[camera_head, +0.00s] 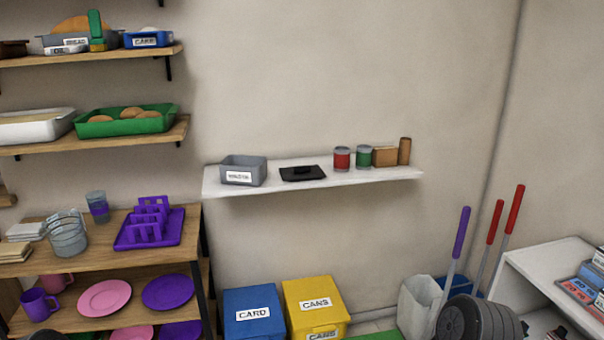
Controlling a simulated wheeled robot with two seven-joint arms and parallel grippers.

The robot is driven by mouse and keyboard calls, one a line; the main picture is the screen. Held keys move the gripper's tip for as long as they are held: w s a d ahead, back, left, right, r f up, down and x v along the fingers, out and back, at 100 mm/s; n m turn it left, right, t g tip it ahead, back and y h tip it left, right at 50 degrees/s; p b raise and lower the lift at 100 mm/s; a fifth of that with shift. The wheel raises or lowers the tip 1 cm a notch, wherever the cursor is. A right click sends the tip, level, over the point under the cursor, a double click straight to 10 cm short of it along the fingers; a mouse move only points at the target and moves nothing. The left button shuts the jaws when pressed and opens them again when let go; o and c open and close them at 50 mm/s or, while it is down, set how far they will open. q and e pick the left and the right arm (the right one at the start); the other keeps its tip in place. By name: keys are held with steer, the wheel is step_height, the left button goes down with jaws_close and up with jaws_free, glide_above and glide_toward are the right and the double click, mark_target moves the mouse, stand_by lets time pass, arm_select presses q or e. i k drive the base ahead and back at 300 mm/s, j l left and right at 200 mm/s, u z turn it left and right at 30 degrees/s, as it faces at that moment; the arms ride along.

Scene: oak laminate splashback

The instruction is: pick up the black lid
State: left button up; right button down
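The black lid (303,173) lies flat on a white wall shelf (345,181), with a small raised handle on top. A grey bin with a white label (243,171) stands to its left on the same shelf, apart from the lid. A red can (342,158) stands to its right. Neither of my grippers shows in the head view.
A green can (364,157), a brown box (385,157) and a brown cylinder (404,151) stand further right on the shelf. Below are a blue bin (254,314) and a yellow bin (315,307). A wooden rack (90,247) with dishes stands left. Long-handled tools (461,232) lean at right.

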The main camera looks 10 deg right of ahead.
mark_target(307, 172)
steer(key=i+j+u, duration=0.2)
steer(key=i+u, duration=0.55)
steer(key=i, duration=0.25)
